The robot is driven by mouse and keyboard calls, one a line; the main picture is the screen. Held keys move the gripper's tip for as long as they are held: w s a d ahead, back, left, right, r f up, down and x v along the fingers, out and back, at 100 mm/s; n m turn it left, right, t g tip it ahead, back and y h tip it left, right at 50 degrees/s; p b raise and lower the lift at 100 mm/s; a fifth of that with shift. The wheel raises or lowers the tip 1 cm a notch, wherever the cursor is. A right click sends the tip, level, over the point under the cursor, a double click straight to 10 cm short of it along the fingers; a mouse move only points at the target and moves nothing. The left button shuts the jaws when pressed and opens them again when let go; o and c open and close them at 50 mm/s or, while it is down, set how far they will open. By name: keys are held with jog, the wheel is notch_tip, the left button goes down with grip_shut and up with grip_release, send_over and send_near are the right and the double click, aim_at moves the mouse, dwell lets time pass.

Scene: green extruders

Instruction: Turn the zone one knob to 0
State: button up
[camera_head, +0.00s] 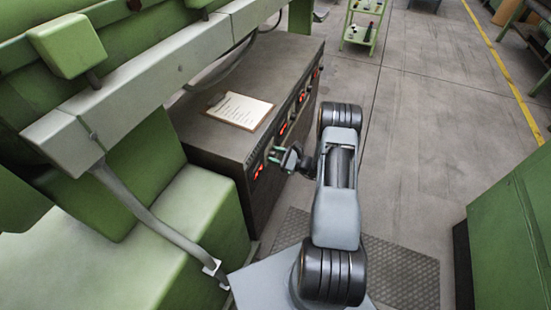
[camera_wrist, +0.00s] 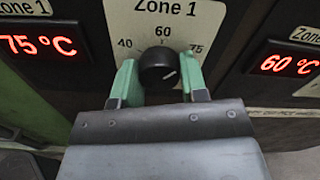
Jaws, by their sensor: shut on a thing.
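The zone one knob (camera_wrist: 158,66) is black and round, on a pale plate (camera_wrist: 122,20) marked "Zone 1" with 40, 60 and 75 around the knob. Its short white mark points to the lower right, away from the printed numbers. My gripper (camera_wrist: 160,80) has a green finger on each side of the knob and is shut on it. In the head view my gripper (camera_head: 276,155) is at the front face of the dark cabinet (camera_head: 205,145); the knob is hidden there. No 0 shows on the visible part of the plate; its lower part is covered by my gripper.
A red display (camera_wrist: 38,45) reads 75 °C at left; another (camera_wrist: 288,62) reads 60 °C at right, under a partly cut zone label. A paper on a clipboard (camera_head: 239,110) lies on the cabinet. Green machinery (camera_head: 110,245) stands at left; open floor (camera_head: 420,130) lies at right.

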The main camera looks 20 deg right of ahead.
jog(key=n+b, duration=0.2)
jog(key=n, duration=0.1)
jog(key=n+b, duration=0.1)
jog(key=b, duration=0.1)
jog(key=shift+f+n, duration=0.25)
jog(key=shift+n, duration=0.15)
jog(key=n+b, duration=0.5)
jog(key=b, duration=0.1)
jog(key=shift+b, duration=0.3)
jog(key=n+b, duration=0.5)
jog(key=b, duration=0.1)
jog(key=shift+f+b, duration=0.1)
jog(key=shift+b, duration=0.3)
jog(key=n+b, duration=0.4)
jog(key=b, duration=0.3)
jog(key=shift+n+b, duration=0.3)
jog(key=shift+b, duration=0.1)
jog(key=n+b, duration=0.2)
jog(key=shift+r+n, duration=0.3)
jog(key=n, duration=0.2)
jog(key=shift+r+n+b, duration=0.2)
jog(key=shift+n+b, duration=0.15)
jog(key=shift+n, duration=0.05)
jog(key=n, duration=0.4)
jog(key=shift+n, duration=2)
